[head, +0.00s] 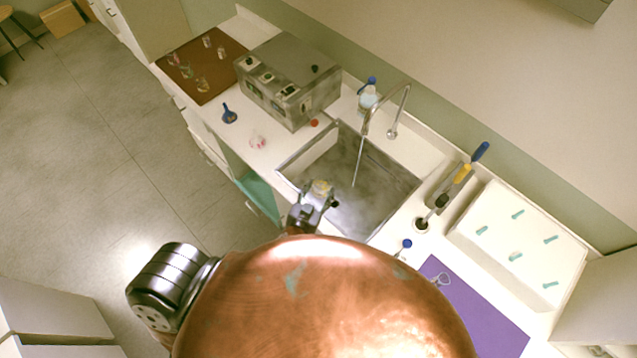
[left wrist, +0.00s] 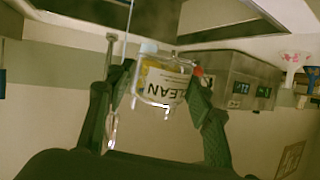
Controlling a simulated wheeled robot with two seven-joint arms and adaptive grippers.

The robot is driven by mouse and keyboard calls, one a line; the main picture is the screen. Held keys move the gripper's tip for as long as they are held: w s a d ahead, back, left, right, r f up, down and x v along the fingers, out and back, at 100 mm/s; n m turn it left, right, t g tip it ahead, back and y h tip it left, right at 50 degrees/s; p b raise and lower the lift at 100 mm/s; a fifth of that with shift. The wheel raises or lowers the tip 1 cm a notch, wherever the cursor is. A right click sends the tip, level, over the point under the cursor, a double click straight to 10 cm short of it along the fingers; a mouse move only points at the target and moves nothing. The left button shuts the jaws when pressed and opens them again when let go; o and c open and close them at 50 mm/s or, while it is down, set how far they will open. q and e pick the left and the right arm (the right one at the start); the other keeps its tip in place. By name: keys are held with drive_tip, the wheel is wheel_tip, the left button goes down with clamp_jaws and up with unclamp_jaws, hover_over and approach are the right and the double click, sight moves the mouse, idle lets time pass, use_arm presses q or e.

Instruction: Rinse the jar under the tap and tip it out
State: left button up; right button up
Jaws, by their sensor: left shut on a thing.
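My left gripper (head: 318,190) is shut on a small clear jar with a yellow and white label (head: 321,187). It holds the jar over the near edge of the sink (head: 398,188). The tap (head: 405,95) arches over the sink, and a thin water stream (head: 359,160) falls into the basin. In the head view the stream is right of the jar, apart from it. My right gripper is not seen.
A grey box-shaped unit (head: 290,75) stands left of the sink, with a blue-topped bottle (head: 368,97) behind. A brush holder (head: 447,190), white tray (head: 490,262) and purple mat (head: 490,325) lie to the right.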

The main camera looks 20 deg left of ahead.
use_arm(q)
drive_tip(key=shift+f, duration=0.15)
drive_tip(key=shift+w, duration=0.1)
drive_tip(key=w+d+f+b, duration=0.1)
drive_tip(key=w+d+b, duration=0.2)
drive_tip(key=w, duration=0.6)
drive_tip(key=w+d+f+b, duration=0.2)
drive_tip(key=w+d, duration=0.1)
drive_tip(key=w, duration=0.6)
drive_tip(key=shift+w+d+b, duration=0.35)
drive_tip(key=shift+d+b, duration=0.05)
drive_tip(key=shift+o, duration=0.2)
idle(1.8)
drive_tip(key=s+a+p, duration=0.2)
drive_tip(key=s, duration=0.6)
drive_tip(key=shift+s+a, duration=0.3)
drive_tip(key=shift+a, duration=0.1)
